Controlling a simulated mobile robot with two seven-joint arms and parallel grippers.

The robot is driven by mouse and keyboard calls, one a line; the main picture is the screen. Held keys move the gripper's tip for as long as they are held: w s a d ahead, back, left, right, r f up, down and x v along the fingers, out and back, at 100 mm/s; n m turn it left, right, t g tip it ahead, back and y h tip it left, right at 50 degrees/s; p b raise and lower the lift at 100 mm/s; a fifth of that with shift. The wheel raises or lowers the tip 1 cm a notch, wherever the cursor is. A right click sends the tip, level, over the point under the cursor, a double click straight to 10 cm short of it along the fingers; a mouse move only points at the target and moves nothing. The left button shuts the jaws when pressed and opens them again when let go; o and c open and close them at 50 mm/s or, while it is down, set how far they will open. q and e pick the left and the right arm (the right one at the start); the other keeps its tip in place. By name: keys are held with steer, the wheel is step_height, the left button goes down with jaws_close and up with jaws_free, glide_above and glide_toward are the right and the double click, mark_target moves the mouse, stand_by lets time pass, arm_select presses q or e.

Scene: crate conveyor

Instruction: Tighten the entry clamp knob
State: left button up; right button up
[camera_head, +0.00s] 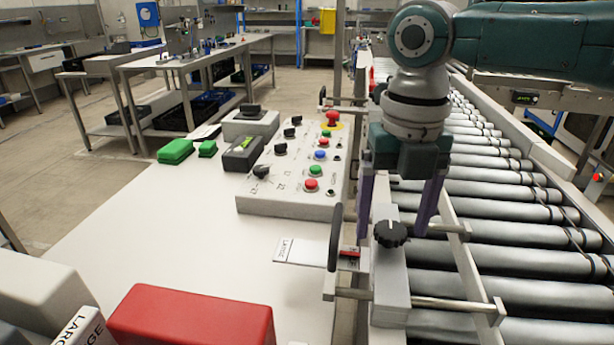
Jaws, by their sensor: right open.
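The entry clamp knob (390,234) is black with a scalloped rim and sits on the grey clamp block (393,292) at the near end of the conveyor's side rail. My right gripper (398,240) comes down from above, its two purple fingers apart. One finger is left of the knob and the other is right of it. The gripper looks open and holds nothing. Whether the fingertips reach the knob's height is hard to tell. My left gripper is not in view.
A roller conveyor (530,250) runs along the right. A control box (297,178) with coloured buttons stands on the white table (170,240). A red block (192,318) lies in front. Metal rods and a black handle (335,237) flank the clamp block.

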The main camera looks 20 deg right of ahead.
jaws_close()
stand_by(0.7)
